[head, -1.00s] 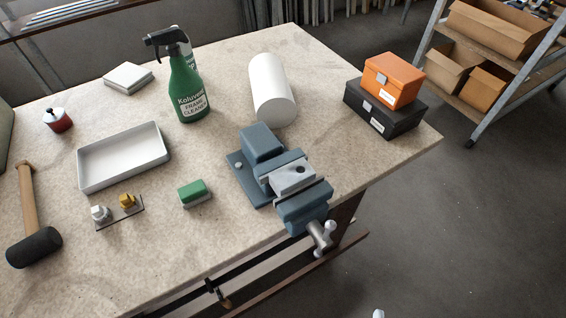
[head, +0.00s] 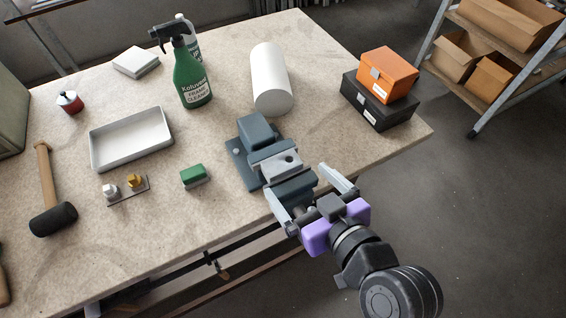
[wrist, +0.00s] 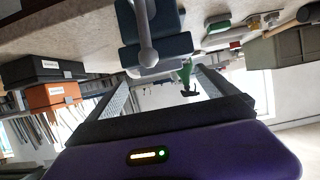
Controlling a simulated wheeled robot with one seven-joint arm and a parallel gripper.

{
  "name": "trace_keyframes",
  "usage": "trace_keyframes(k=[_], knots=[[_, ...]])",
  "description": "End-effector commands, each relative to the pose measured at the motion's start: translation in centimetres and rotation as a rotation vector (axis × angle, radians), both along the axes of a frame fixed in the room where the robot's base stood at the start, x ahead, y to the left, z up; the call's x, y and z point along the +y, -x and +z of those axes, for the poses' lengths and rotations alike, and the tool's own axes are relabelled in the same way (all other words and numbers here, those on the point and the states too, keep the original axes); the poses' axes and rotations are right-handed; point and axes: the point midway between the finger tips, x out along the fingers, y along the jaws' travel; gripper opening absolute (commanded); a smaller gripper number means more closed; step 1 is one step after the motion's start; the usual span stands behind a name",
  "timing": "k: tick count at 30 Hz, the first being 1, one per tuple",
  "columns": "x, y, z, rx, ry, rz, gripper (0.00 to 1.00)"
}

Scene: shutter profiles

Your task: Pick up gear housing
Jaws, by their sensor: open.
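My gripper (head: 298,182) is open and empty in the head view. Its two fingers spread either side of the vise's front jaw, pointing toward the block. I cannot tell whether they touch the vise. In the wrist view the open fingers (wrist: 163,82) show below the vise (wrist: 152,45) and its handle. The block cannot be made out there.
A white cylinder (head: 270,78) lies behind the vise. An orange box (head: 387,73) on a black case (head: 378,103) stands to the right. A green-and-white block (head: 194,175), a white tray (head: 131,140) and a green spray bottle (head: 190,75) are to the left.

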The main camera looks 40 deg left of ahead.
Motion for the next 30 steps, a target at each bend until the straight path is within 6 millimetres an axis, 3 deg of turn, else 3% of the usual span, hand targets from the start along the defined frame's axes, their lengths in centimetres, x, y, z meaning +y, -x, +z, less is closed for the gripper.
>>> trace_keyframes(k=[13,23,30], knots=[[4.8,-1.7,-1.9,0.0,0.001,-0.001,0.97],[5.4,-2.1,-2.4,-0.001,0.0,-0.005,0.97],[5.4,-2.1,-2.3,-0.001,0.0,-0.005,0.54]])
